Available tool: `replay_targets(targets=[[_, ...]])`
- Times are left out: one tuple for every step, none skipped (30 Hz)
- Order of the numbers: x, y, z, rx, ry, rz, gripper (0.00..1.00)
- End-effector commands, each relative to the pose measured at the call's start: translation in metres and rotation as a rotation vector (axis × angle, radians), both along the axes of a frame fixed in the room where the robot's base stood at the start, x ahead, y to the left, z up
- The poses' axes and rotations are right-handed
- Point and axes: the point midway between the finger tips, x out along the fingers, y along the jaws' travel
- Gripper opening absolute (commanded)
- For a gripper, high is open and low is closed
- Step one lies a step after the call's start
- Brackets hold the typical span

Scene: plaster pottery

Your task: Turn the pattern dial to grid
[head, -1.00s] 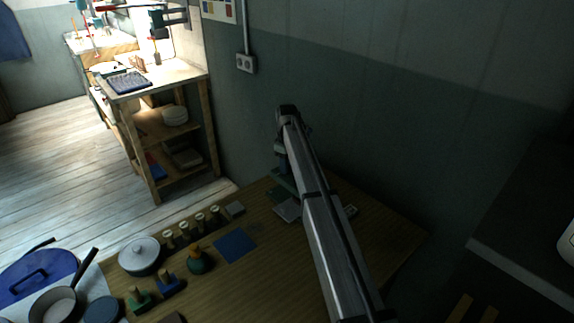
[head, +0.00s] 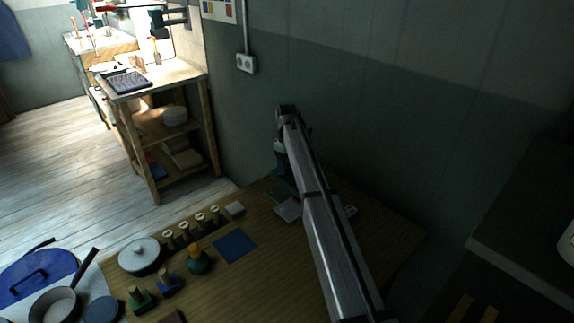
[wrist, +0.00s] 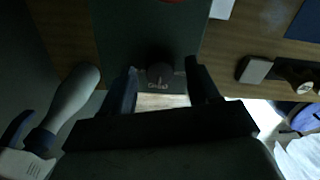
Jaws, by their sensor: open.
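In the wrist view, a dark round knob (wrist: 159,73), which looks like the pattern dial, sits on a dark green panel (wrist: 120,30). Small pale marks lie just below it, too dim to read. My gripper (wrist: 161,70) is open, with one finger on each side of the knob. I cannot tell whether either finger touches it. The dial's pointer setting is not readable. In the head view, the gripper end is low over the table's far end, largely hidden by my arm, and the dial cannot be made out.
A grey wall (head: 400,100) stands close behind my gripper. A shelf bench (head: 160,80) is at the back left.

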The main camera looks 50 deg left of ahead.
Motion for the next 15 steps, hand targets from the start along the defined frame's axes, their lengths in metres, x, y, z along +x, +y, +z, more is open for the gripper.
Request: replay_targets(targets=[[0.000, 0.000, 0.004, 0.001, -0.001, 0.000, 0.60], [0.000, 0.000, 0.007, 0.001, -0.001, 0.000, 0.60], [0.000, 0.001, 0.011, 0.001, -0.001, 0.000, 0.60], [0.000, 0.001, 0.016, 0.002, -0.001, 0.000, 0.60], [0.000, 0.001, 0.021, 0.002, -0.001, 0.000, 0.60], [0.000, 0.001, 0.027, 0.001, -0.001, 0.000, 0.60], [0.000, 0.001, 0.033, 0.001, -0.001, 0.000, 0.60], [0.001, 0.001, 0.038, 0.001, -0.001, 0.000, 0.60], [0.001, 0.001, 0.046, 0.002, -0.001, 0.000, 0.60], [0.001, 0.001, 0.053, 0.002, -0.001, 0.000, 0.60], [0.000, 0.001, 0.059, 0.002, -0.001, 0.000, 0.60], [0.000, 0.001, 0.067, 0.001, -0.001, 0.000, 0.60], [0.001, 0.001, 0.072, 0.001, -0.001, 0.000, 0.60], [0.001, 0.001, 0.078, 0.002, -0.001, 0.000, 0.60], [0.001, 0.001, 0.086, 0.002, -0.001, 0.000, 0.60]])
